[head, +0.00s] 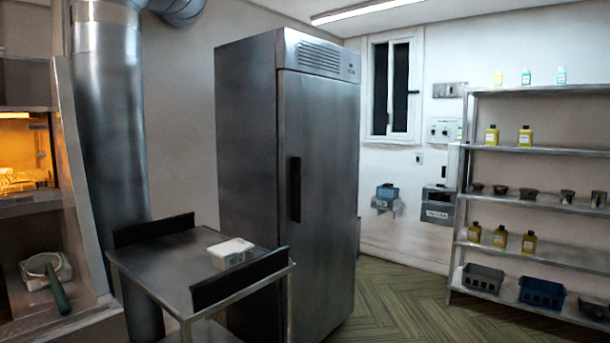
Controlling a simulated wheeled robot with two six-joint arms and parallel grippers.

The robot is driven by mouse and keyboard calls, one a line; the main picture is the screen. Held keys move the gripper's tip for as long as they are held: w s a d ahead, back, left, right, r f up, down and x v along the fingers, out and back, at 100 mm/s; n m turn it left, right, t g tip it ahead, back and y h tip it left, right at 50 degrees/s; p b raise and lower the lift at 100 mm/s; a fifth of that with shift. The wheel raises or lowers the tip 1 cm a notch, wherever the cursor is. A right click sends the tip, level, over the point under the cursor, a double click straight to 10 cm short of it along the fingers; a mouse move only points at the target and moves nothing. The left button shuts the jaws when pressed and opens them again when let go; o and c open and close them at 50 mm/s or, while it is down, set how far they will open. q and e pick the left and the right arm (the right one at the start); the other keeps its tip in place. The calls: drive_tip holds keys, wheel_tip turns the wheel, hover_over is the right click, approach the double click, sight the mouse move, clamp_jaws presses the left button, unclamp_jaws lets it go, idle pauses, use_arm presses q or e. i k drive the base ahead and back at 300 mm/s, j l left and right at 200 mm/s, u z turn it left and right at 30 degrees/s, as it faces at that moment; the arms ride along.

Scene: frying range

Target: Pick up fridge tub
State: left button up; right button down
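A white tub (231,252) with a pale lid sits on the steel top of a small table (165,262). It stands near the table's right side, close to a black side panel. The tall steel fridge (318,190) stands just behind the table, and its door with a black vertical handle is shut. Neither of my grippers shows in the head view.
Black panels edge the table on its far left (154,230) and near right (240,278). A shelf rack (530,150) with bottles, bowls and bins stands at the right. A lit cabinet (28,150) is at the left. The floor (425,310) between fridge and rack is clear.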

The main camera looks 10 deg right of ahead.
sight(220, 264)
drive_tip(key=i+l, duration=1.35)
drive_tip(key=i, duration=0.05)
